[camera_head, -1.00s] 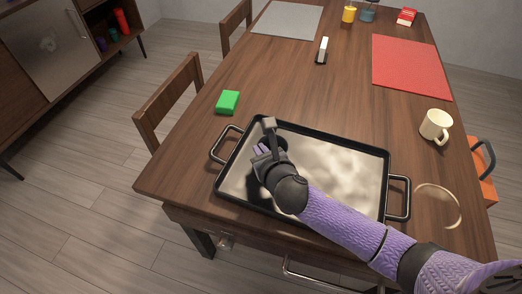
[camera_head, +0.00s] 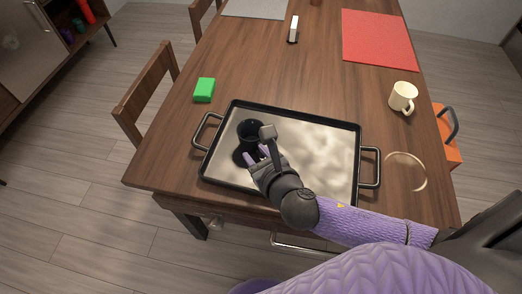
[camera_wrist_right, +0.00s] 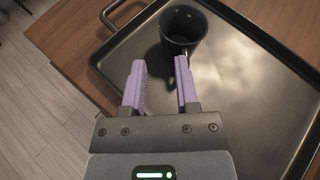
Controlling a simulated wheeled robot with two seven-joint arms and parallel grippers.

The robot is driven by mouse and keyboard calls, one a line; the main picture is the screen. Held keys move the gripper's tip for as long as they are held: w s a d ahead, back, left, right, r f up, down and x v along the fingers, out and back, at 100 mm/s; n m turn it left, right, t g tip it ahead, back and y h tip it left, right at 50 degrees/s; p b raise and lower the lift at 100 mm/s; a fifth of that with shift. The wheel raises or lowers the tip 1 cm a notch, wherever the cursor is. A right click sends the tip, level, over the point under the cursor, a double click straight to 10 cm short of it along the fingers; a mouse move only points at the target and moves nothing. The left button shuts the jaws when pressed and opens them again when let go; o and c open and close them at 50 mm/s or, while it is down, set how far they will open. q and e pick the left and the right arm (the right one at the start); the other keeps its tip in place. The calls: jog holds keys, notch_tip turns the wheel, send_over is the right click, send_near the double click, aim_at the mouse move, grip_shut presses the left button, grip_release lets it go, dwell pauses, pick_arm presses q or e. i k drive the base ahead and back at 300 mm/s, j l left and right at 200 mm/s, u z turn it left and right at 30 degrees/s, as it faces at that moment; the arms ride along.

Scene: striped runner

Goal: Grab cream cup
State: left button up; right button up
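The cream cup (camera_head: 403,97) stands upright on the table at the right in the head view, its handle toward the lower right. It does not show in the wrist view. My right gripper (camera_head: 258,158) is over the left part of the black tray (camera_head: 262,104), well to the left of the cream cup. In the right wrist view its two purple fingers (camera_wrist_right: 160,68) are apart with nothing between them. A black cup (camera_head: 251,133) stands in the tray just beyond the fingertips; it also shows in the right wrist view (camera_wrist_right: 183,28). My left gripper is not in view.
A green block (camera_head: 204,89) lies left of the tray. A red mat (camera_head: 378,40) and a white-and-black object (camera_head: 293,29) lie farther back. A thin pale ring (camera_head: 407,171) is right of the tray. The table between tray and red mat is clear.

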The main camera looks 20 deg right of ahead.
aim_at(403, 94)
jog(key=z, duration=1.9)
